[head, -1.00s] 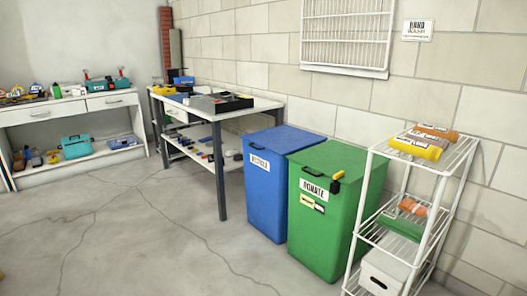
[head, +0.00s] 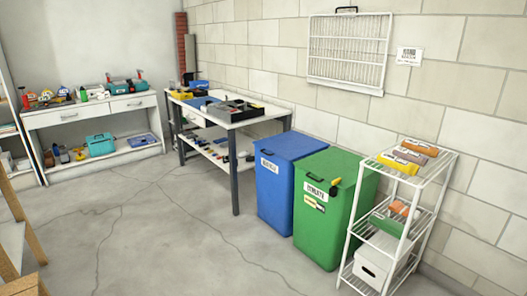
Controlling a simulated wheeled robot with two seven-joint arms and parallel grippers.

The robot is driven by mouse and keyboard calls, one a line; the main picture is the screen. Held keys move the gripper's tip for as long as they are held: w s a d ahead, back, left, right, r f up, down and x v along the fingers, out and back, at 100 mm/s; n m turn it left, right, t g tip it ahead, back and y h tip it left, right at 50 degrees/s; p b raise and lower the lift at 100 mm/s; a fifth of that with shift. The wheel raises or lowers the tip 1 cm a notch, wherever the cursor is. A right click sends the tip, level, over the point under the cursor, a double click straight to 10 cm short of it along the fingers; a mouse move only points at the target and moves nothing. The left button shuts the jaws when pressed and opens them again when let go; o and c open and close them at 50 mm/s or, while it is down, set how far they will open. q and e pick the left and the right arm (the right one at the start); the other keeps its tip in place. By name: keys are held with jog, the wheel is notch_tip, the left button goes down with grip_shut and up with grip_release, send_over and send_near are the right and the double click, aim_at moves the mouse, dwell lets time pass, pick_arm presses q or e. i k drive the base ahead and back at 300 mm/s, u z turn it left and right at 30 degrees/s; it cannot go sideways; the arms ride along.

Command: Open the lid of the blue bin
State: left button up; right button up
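The blue bin (head: 275,190) stands against the block wall, with a white label on its front. Its blue lid (head: 291,146) is shut. A green bin (head: 322,225) with a white label and a black-and-yellow thing on its front stands close on its right. Neither of my grippers shows in the head view.
A white wire shelf rack (head: 412,180) stands right of the green bin. A white workbench (head: 233,119) with dark legs, holding tools, stands left of the blue bin. Wooden furniture (head: 25,225) edges the left side. The concrete floor (head: 165,240) in front is clear.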

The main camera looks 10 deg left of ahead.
aim_at(290, 146)
jog(key=u, duration=0.45)
jog(key=i, duration=3.4)
jog(key=z, duration=0.25)
